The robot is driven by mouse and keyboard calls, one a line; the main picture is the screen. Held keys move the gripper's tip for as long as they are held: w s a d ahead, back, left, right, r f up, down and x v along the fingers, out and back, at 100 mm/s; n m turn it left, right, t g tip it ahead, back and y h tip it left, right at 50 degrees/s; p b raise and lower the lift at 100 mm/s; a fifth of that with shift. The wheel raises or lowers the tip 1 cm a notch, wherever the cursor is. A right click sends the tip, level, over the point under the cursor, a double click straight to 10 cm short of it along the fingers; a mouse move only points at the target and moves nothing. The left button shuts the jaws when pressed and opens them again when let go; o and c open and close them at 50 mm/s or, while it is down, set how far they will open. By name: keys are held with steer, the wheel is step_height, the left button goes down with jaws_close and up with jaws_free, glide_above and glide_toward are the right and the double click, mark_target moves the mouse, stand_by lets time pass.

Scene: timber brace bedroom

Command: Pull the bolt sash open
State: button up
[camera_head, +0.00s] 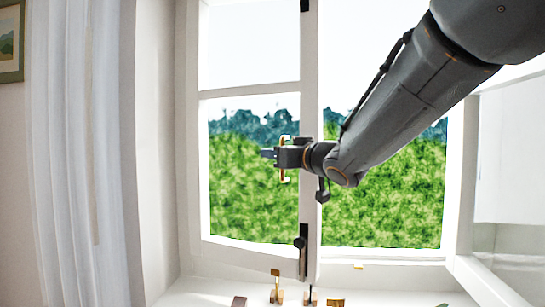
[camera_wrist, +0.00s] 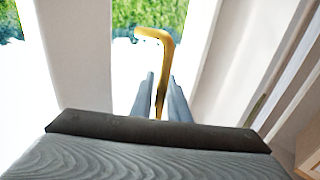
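The left window sash (camera_head: 191,95) is white, with glass showing green foliage behind it. A dark bolt (camera_head: 302,255) with a round knob sits low on its right stile. Another dark bolt piece (camera_head: 304,5) shows at the top. My gripper (camera_head: 267,153) is at mid-height by this stile, fingers pointing left. A bent brass handle (camera_head: 285,178) shows above and below it. In the wrist view the brass handle (camera_wrist: 155,34) runs down between the fingers of my gripper (camera_wrist: 161,80), which look closed on it. The handle's lower part is hidden.
An open white casement (camera_head: 510,150) stands at the right. A sheer curtain (camera_head: 85,150) hangs at the left. Small brass and dark fittings (camera_head: 276,285) are near the sill. My arm crosses the right opening.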

steer(key=shift+s+d+f, duration=0.1)
steer(key=b+v, duration=0.1)
steer(key=v, duration=0.6)
steer(key=shift+s+d, duration=0.15)
steer(key=shift+s, duration=0.1)
